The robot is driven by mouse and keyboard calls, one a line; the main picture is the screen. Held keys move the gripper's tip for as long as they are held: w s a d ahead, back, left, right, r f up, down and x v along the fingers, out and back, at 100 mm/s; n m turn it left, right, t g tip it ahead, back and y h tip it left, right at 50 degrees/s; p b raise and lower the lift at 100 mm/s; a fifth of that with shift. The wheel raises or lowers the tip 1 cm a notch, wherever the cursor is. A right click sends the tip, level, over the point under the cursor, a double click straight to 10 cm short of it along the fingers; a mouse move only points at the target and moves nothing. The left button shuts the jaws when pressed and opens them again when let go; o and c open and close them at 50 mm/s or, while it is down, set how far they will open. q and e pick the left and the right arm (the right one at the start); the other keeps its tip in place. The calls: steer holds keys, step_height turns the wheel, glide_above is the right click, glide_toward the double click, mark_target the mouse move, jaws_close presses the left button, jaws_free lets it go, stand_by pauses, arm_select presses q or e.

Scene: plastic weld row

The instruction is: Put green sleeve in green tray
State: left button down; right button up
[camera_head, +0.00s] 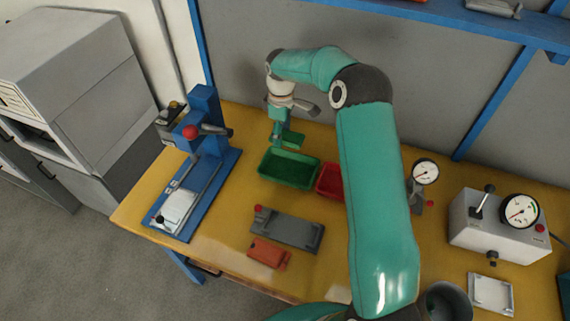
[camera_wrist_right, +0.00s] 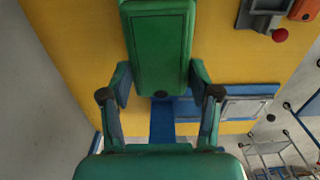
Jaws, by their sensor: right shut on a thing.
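The green sleeve (camera_head: 293,138) hangs at my right gripper (camera_head: 279,137) in the head view, just above and behind the green tray (camera_head: 263,172). In the right wrist view, the right gripper (camera_wrist_right: 160,82) is shut, with one finger on each side of the green sleeve (camera_wrist_right: 160,45), which shows a flat face with a raised border. The green tray stands on the yellow bench, and no part is visible inside it. I cannot make out the green tray in the right wrist view. My left gripper is not in view.
A red tray (camera_head: 329,181) stands right of the green one, partly behind my right arm. A blue press (camera_head: 207,150) stands left. A grey fixture (camera_head: 288,230) and an orange-red part (camera_head: 268,253) lie in front. A gauge box (camera_head: 497,225) stands far right.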

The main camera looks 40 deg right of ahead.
steer(key=b, duration=0.3)
glide_above(284, 170)
step_height(284, 170, down, 10)
steer(key=shift+d+r, duration=0.1)
step_height(284, 170, down, 6)
steer(key=b, duration=0.2)
steer(key=shift+w+r+b, duration=0.1)
steer(key=shift+r+b, duration=0.05)
steer(key=shift+b, duration=0.15)
steer(key=shift+r, duration=0.1)
steer(key=o, duration=1.2)
